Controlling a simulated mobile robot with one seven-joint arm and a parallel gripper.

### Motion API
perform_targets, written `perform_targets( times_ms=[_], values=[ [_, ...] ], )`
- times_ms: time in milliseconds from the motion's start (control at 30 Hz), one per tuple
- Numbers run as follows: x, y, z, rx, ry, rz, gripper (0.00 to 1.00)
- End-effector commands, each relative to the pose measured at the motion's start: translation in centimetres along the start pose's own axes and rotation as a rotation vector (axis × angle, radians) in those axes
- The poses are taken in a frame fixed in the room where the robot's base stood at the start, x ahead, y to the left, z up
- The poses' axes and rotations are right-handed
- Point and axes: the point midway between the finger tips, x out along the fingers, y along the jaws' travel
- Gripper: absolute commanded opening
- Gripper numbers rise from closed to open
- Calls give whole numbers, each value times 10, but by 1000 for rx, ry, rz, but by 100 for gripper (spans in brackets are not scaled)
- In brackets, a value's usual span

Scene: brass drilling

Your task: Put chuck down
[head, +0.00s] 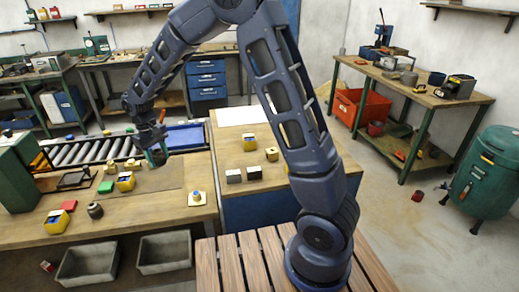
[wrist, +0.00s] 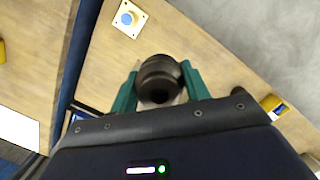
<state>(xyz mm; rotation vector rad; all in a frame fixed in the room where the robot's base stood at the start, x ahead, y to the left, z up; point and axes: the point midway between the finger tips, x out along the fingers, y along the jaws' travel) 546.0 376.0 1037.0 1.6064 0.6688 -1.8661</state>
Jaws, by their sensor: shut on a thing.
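The chuck (wrist: 160,78) is a dark, round, stepped piece in the wrist view. My gripper (wrist: 160,84) is shut on it, with a green finger on each side. In the head view my gripper (head: 156,157) is at the left, over the rear part of the wooden workbench (head: 130,215). A separate dark, rounded piece (head: 95,210) stands on the bench, in front and left of my gripper.
A blue-topped button on a pale plate (head: 196,198) sits near the bench's right end. A roller conveyor (head: 90,152) runs behind. Bare wood shows around (head: 150,205).

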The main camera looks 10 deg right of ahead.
Motion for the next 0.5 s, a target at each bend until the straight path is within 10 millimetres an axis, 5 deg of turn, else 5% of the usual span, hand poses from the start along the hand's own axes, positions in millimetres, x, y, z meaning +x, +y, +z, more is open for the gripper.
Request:
perform_targets(
  times_ms=[167,500],
  values=[
    [-10,48,-16,6,5,-3,5],
    [-33,173,-39,0,10,-3,5]
  ],
)
